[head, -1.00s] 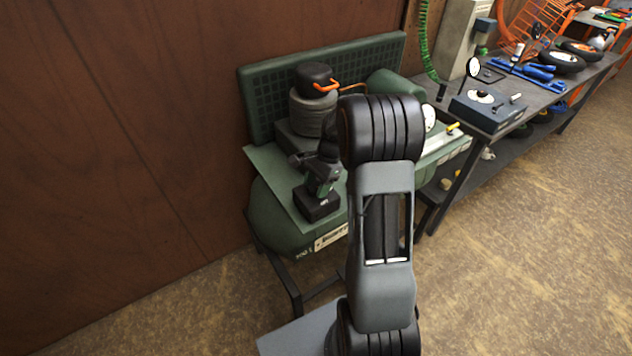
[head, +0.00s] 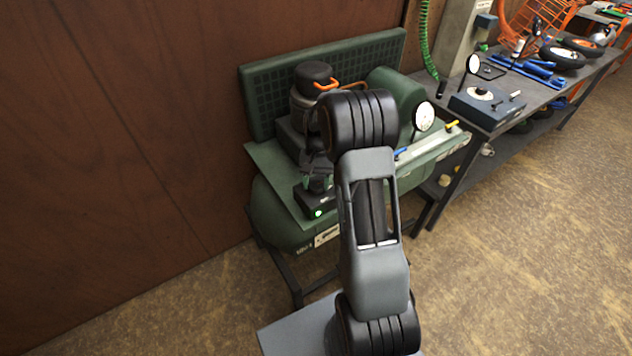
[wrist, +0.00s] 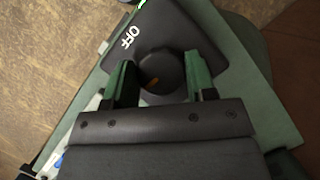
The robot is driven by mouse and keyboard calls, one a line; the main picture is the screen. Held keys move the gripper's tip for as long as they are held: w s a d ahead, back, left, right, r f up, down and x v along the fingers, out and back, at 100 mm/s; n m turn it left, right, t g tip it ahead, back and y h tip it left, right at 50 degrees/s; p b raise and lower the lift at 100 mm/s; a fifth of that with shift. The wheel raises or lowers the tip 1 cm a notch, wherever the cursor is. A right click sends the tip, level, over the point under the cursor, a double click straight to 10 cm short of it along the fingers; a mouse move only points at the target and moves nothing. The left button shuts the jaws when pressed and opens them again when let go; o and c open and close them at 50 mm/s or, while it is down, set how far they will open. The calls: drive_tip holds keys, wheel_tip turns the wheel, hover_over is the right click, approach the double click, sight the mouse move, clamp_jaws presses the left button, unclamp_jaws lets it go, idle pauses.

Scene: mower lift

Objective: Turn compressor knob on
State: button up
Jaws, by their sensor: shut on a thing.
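The compressor (head: 285,222) is a green machine with a tank and a flat green top, standing by the wall. A dark switch box (head: 312,207) sits at its near left edge with a green light lit on its front. In the wrist view the switch box (wrist: 190,30) carries the white word OFF and a bit of green at the top edge. The round black knob (wrist: 162,66) has a small orange mark. My gripper (wrist: 160,80) has its green fingers on both sides of the knob, shut on it. In the head view my gripper (head: 318,180) is partly hidden by my arm.
A white gauge (head: 423,117), a blue handle (head: 401,152) and a yellow handle (head: 452,125) are on the compressor's right side. A black motor with an orange handle (head: 326,84) stands behind my gripper. A workbench (head: 545,97) with tools stands at the right. Floor in front is open.

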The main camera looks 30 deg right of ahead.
drive_tip(key=shift+n, duration=0.5)
drive_tip(key=o, duration=0.9)
drive_tip(key=v, duration=1.3)
drive_tip(key=shift+w+a+r, duration=0.1)
drive_tip(key=shift+w+r, duration=0.05)
drive_tip(key=shift+r, duration=0.3)
drive_tip(key=shift+a, duration=0.1)
